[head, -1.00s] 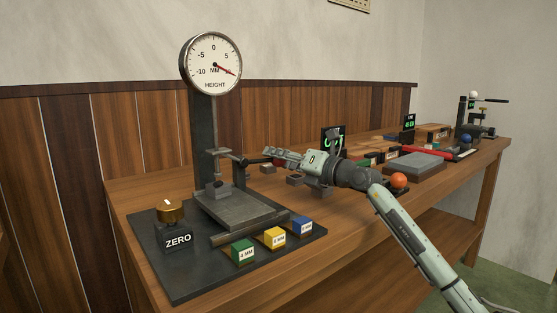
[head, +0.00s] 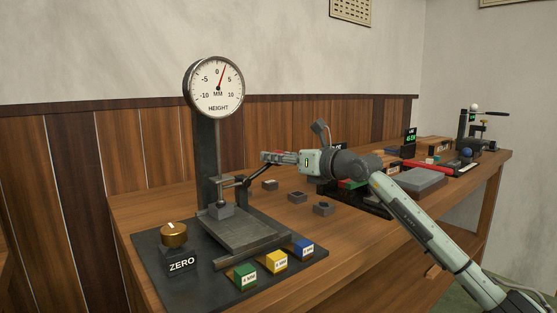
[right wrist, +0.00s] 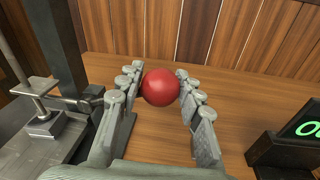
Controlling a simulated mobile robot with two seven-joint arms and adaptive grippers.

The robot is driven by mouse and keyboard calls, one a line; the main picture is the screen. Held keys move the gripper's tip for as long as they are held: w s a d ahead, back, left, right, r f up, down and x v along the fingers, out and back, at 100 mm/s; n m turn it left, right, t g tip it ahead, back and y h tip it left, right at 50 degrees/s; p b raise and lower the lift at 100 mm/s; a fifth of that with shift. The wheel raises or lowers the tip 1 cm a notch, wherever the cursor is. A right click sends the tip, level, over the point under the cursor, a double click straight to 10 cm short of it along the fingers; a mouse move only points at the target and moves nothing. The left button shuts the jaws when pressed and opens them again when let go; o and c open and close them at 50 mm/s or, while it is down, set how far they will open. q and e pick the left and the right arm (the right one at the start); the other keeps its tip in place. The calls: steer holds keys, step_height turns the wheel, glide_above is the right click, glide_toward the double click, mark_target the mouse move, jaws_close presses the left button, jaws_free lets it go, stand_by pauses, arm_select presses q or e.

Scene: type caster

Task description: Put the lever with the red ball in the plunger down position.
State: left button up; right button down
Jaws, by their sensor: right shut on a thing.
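The height gauge stands at the left, with a round dial (head: 214,87) on a dark post (head: 207,150). Its needle points a little right of 0. The plunger (head: 220,195) hangs over the gauge base (head: 240,235), with a grey foot or block at its lower end. The lever (head: 256,174) slopes up to the right from the plunger bracket to my right gripper (head: 270,157). In the right wrist view the red ball (right wrist: 160,87) sits between the fingers of my right gripper (right wrist: 162,92), which is shut on it. My fingers hide the ball in the head view. My left gripper is out of view.
A gold ZERO knob (head: 173,234) and green (head: 244,275), yellow (head: 274,261) and blue (head: 303,249) blocks sit on the gauge's dark mat. Small grey blocks (head: 323,208) lie on the bench near my arm. Other devices and a grey slab (head: 415,180) fill the right side.

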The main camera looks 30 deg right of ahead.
steer(key=shift+a+f, duration=0.15)
steer(key=shift+f, duration=0.25)
steer(key=c, duration=1.2)
jaws_free()
steer(key=shift+o, duration=0.9)
steer(key=shift+r, duration=0.25)
steer(key=shift+s, duration=0.15)
steer(key=v, duration=1.1)
steer(key=shift+s, duration=0.4)
steer(key=shift+c, duration=0.4)
